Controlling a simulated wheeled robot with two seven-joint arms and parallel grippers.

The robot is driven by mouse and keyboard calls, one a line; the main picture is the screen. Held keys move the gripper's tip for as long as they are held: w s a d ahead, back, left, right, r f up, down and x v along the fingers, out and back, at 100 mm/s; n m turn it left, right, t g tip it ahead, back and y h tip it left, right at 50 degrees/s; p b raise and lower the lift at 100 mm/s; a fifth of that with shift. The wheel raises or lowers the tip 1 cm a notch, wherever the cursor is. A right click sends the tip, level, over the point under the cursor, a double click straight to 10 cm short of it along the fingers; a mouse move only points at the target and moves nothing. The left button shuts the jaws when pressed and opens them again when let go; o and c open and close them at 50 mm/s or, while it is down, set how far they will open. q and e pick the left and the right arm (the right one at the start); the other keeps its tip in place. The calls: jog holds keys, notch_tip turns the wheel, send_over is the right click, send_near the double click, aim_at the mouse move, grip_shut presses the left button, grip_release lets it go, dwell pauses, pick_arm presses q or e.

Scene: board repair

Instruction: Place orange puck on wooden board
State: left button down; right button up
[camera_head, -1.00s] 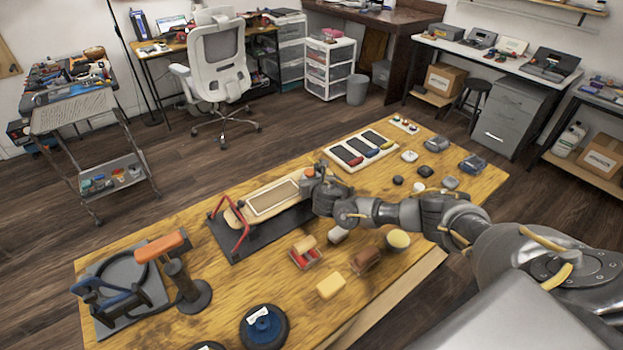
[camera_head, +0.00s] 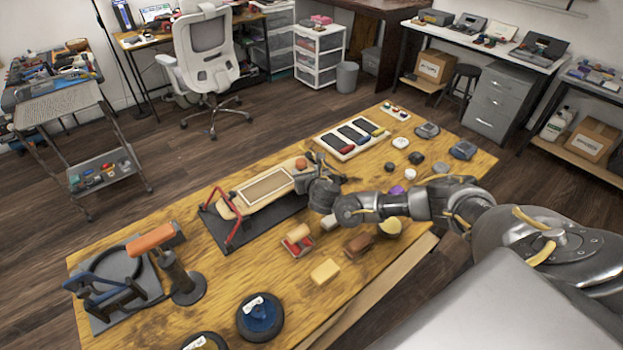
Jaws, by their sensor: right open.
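The wooden board (camera_head: 229,209) is long and light-coloured, with a pale rectangular area, and lies on a dark mat (camera_head: 265,226) near the middle of the table. The small round orange puck (camera_head: 301,163) shows at the board's right end, just beyond my right gripper's fingers. My right gripper (camera_head: 304,178) is open and low over that end. Its dark fingers and wrist hide part of the board's end, so I cannot tell whether they touch the puck or exactly what it rests on. My left gripper is not in view.
A red frame (camera_head: 236,231) stands across the board's left end. A tray of dark panels (camera_head: 350,136) lies beyond the gripper. A yellow block (camera_head: 325,271), a brush-like block (camera_head: 297,239) and a brown block (camera_head: 358,244) lie in front. Blue-centred disc (camera_head: 260,316) sits at the near edge.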

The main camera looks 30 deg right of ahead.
jog(key=v, duration=0.7)
jog(key=shift+w, duration=0.1)
